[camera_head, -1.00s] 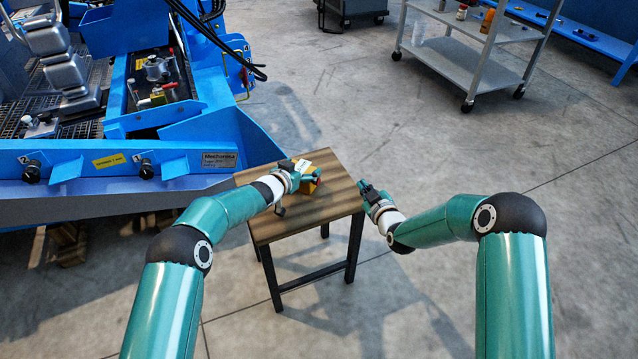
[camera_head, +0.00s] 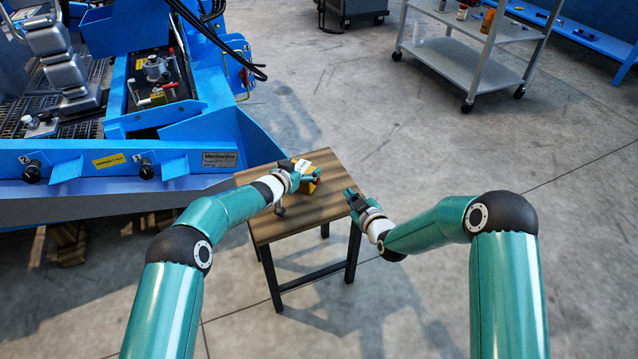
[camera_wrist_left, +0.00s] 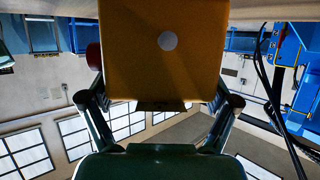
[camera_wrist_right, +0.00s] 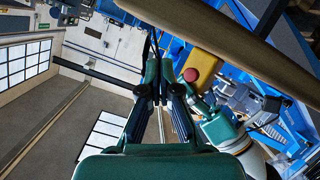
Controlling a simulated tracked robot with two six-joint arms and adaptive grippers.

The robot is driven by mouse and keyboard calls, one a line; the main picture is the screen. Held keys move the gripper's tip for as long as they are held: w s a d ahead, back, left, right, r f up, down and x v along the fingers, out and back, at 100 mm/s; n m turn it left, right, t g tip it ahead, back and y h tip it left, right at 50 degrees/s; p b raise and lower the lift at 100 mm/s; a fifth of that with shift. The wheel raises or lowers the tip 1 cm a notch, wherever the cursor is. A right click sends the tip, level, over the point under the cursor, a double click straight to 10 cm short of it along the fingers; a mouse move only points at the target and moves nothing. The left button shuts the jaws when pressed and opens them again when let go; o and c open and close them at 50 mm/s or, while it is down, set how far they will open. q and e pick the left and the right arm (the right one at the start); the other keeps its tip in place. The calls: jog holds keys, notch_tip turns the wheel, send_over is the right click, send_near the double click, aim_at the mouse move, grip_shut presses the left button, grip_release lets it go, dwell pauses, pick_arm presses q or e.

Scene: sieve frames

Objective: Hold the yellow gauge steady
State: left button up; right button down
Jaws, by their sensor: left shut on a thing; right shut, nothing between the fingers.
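The yellow gauge (camera_head: 310,188) is a yellow block with a red knob, at the small wooden table (camera_head: 325,208). My left gripper (camera_head: 301,174) is shut on it. In the left wrist view the gauge (camera_wrist_left: 165,80) fills the space between the fingers, with a pale round spot on its face. I cannot tell whether it touches the tabletop. My right gripper (camera_head: 350,193) is shut and empty at the table's right edge, apart from the gauge. The right wrist view shows the gauge (camera_wrist_right: 205,65) with its red knob, just right of the right fingertips (camera_wrist_right: 164,72).
A large blue machine (camera_head: 190,185) stands left of and behind the table, close to my left arm. A grey wheeled cart (camera_head: 470,70) with small items stands at the back right. The floor right of the table is clear.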

pick_arm(q)
jog(key=shift+f, duration=0.15)
pick_arm(e)
jog(key=shift+w+a, duration=0.55)
jog(key=shift+a, duration=0.35)
jog(key=shift+w+a, duration=0.6)
jog(key=shift+a, duration=0.3)
jog(key=shift+w+a, duration=0.55)
jog(key=shift+a, duration=0.35)
jog(key=shift+w+a, duration=0.2)
jog(key=shift+a, duration=0.15)
jog(key=shift+w+a, duration=0.4)
jog(key=shift+a, duration=0.2)
jog(key=shift+s+d, duration=0.1)
dwell(0.4)
jog(key=shift+s+d, duration=0.55)
jog(key=shift+d, duration=0.3)
jog(key=shift+s+d, duration=0.45)
jog(key=shift+d, duration=0.25)
jog(key=shift+s+d, duration=0.45)
jog(key=shift+d, duration=0.3)
jog(key=shift+s+d, duration=0.45)
jog(key=shift+d, duration=0.25)
